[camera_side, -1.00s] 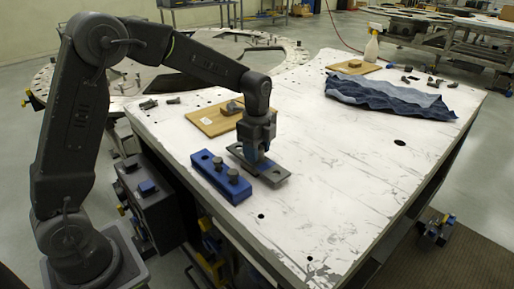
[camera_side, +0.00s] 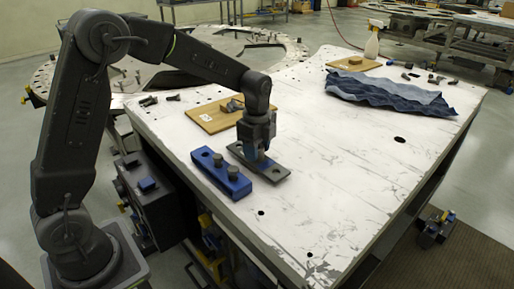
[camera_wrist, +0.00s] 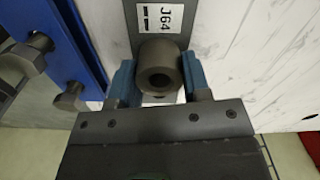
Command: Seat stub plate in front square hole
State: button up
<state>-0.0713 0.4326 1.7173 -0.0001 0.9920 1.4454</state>
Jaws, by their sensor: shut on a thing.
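A flat dark grey plate (camera_side: 276,172) with a round hole near its front end lies on the white table, right of a blue block. My gripper (camera_side: 258,155) points straight down over the plate's middle. In the wrist view, its blue fingers (camera_wrist: 160,88) are shut on a grey round stub (camera_wrist: 160,57) with a hollow in its top. I cannot tell whether the stub is joined to the plate. No square hole is clearly visible.
The blue block (camera_side: 240,190) holds two dark knobbed pegs and has one empty round hole. A wooden board (camera_side: 205,117) with a grey piece lies behind. Blue cloth (camera_side: 390,93) and a spray bottle (camera_side: 373,45) are farther back. The table's front right is clear.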

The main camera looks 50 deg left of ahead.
jog(key=shift+f, duration=0.4)
dwell(0.5)
jog(key=o, duration=1.7)
jog(key=shift+c, duration=0.2)
jog(key=shift+r, duration=0.1)
jog(key=shift+r, duration=3.4)
